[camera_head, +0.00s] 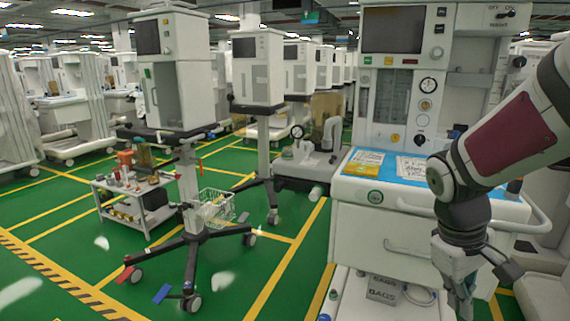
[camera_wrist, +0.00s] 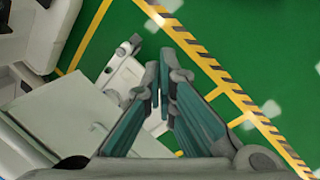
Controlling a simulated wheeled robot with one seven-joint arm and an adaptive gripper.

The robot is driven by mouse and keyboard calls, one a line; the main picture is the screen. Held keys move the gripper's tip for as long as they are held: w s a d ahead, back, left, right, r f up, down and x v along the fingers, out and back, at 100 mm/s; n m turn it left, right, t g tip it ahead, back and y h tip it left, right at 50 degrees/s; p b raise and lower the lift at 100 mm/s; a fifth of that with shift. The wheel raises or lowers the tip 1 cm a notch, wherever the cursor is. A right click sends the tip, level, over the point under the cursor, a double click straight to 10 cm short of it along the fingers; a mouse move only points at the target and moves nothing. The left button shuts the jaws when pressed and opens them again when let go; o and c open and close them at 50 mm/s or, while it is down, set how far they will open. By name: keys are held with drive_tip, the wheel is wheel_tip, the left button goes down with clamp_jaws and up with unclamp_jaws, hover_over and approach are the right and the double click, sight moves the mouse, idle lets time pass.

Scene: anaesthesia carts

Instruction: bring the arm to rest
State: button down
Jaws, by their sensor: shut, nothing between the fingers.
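My gripper (camera_head: 461,292) hangs at the lower right of the head view, pointing down in front of the anaesthesia cart. My arm comes in from the right edge and bends down at the wrist. In the wrist view the gripper's two fingers (camera_wrist: 161,100) run close together toward their tips. The gripper is shut and nothing shows between the fingers. Below the tips, the wrist view shows green floor and part of a pale cart base. The gripper's lowest end is near the bottom edge of the head view.
An anaesthesia cart (camera_head: 362,216) with a blue-topped work surface stands close behind my gripper. A monitor stand on wheels (camera_head: 185,235) and a low tool trolley (camera_head: 117,189) stand to the left. Green floor with yellow lines (camera_head: 283,262) lies free between stand and cart.

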drive_tip(key=s+a+r+m+t+y, duration=0.1)
drive_tip(key=s+a+r+y, duration=0.15)
drive_tip(key=s+a, duration=0.6)
drive_tip(key=s+a+r+m+y, duration=0.15)
drive_tip(key=s+a+r, duration=0.3)
drive_tip(key=s, duration=0.65)
wheel_tip(320, 180, up, 29)
drive_tip(key=t+p, duration=0.3)
drive_tip(key=p, duration=2.4)
drive_tip(key=shift+s+t+h+p, duration=0.25)
drive_tip(key=shift+t+h+p, duration=0.15)
drive_tip(key=shift+f, duration=0.1)
